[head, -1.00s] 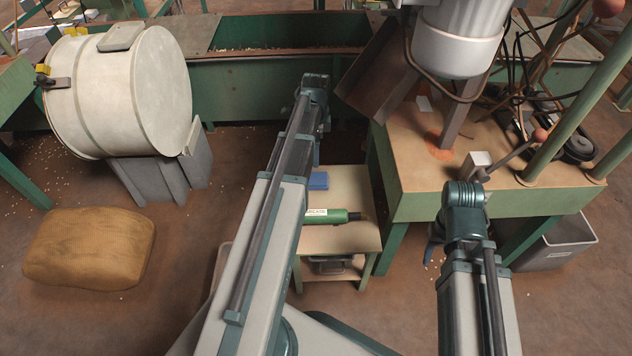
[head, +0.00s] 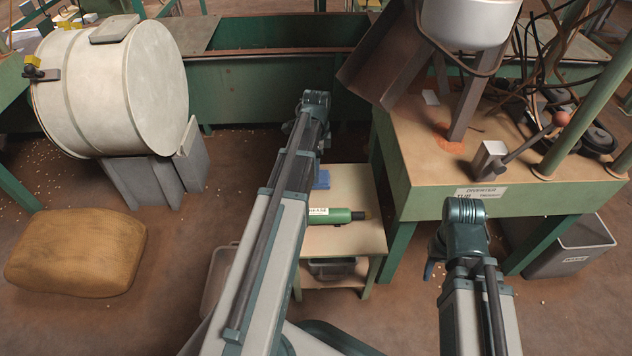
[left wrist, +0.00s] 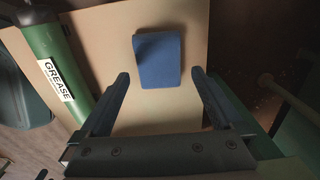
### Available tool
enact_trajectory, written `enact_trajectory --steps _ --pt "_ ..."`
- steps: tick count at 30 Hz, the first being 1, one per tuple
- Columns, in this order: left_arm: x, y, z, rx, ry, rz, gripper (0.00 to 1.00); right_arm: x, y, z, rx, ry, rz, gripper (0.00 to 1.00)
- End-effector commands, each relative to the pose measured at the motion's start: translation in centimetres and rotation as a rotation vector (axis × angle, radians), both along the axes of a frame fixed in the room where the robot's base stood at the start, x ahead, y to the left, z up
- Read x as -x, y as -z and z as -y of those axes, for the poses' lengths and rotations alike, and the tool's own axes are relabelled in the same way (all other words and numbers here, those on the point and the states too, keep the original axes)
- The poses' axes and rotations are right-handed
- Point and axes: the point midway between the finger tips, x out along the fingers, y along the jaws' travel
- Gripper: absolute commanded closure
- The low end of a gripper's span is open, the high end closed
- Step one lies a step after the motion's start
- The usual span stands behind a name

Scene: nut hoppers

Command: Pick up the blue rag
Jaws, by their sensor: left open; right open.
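The blue rag (head: 321,179) is a small, flat, folded piece on the top of a small wooden side table (head: 350,188). In the head view my left arm partly hides it. In the left wrist view the whole rag (left wrist: 158,59) shows, lying just beyond my left gripper (left wrist: 160,82). That gripper is open and empty, its two fingers pointing toward the rag, not around it. My right gripper (head: 435,268) hangs low at the right, beside the bench, small and partly hidden by its arm; it is open and far from the rag.
A green grease tube (head: 330,216) lies on the side table near the rag. A green-edged bench (head: 500,204) with a hopper stands to the right. A white drum (head: 112,90) and a brown sack (head: 76,252) are at the left. A grey bin (head: 570,250) sits under the bench.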

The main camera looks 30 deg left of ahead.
Motion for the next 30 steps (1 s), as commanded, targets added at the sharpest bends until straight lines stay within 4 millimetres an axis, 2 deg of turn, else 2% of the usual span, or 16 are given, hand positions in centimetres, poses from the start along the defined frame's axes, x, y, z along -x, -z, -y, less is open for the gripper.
enact_trajectory --steps 1,9,19,30 --pt "0.1 1.0 0.0 0.0 0.0 0.0 0.0 0.0 1.0 0.0 0.0 0.001 0.0 0.5" --pt "0.2 4.2 0.0 0.0 0.0 0.0 0.0 0.0 4.2 0.0 0.0 0.009 0.001 0.5" --pt "0.2 4.4 0.0 0.0 0.0 0.0 0.0 0.0 4.4 0.0 0.0 0.012 0.001 0.5" --pt "0.2 4.4 0.0 0.0 0.0 0.0 0.67 0.0 4.4 0.0 0.0 0.011 0.001 0.5"
